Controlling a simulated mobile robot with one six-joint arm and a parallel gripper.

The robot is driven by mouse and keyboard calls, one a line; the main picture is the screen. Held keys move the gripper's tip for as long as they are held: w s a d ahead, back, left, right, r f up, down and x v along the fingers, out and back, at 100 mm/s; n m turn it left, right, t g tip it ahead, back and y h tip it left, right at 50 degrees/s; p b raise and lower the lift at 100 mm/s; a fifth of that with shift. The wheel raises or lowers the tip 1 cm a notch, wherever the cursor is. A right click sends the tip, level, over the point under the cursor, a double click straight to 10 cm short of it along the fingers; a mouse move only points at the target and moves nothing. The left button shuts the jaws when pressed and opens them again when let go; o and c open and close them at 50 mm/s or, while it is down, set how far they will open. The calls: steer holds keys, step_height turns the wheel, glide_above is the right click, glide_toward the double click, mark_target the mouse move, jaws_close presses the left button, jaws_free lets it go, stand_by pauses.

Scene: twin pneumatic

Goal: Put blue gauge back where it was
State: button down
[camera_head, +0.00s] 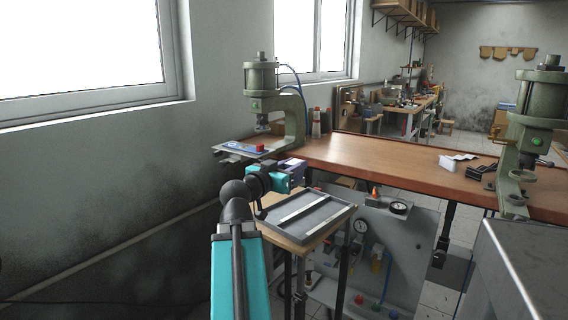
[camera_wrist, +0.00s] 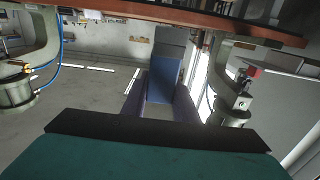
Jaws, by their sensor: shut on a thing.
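My gripper (camera_head: 285,175) is at the end of my teal arm, in front of the left press and by the bench's left end. In the wrist view, my gripper (camera_wrist: 160,105) is shut on a blue block (camera_wrist: 163,82), which I take as the blue gauge. Its far end looks grey. In the head view the gauge is hard to tell from the dark purple-blue fingers. It appears held in the air, clear of the bench and the tray.
A grey tray (camera_head: 335,213) stands below right of my gripper. The wooden bench (camera_head: 385,160) has a clear middle; another press (camera_head: 535,120) is right.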

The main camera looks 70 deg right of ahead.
steer(key=shift+w+d+r+p, duration=0.1)
steer(key=shift+w+d+p, duration=0.3)
steer(key=shift+p, duration=1.65)
steer(key=shift+w+d+p, duration=0.15)
steer(key=shift+d+p, duration=0.3)
steer(key=shift+p, duration=1.6)
steer(key=shift+w+d+p, duration=0.15)
steer(key=shift+d+p, duration=0.15)
steer(key=shift+p, duration=0.7)
steer(key=w+d+p, duration=0.1)
steer(key=p, duration=0.7)
steer(key=shift+d, duration=0.35)
steer(key=w+d+f+p, duration=0.1)
steer(key=w+d+p, duration=0.1)
steer(key=w+d, duration=0.3)
steer(key=shift+w+d+f+p, duration=0.3)
steer(key=shift+d+f+p, duration=0.05)
steer(key=shift+d, duration=1.7)
step_height(320, 180, down, 4)
steer(key=shift+r+p, duration=0.25)
steer(key=shift+p, duration=0.4)
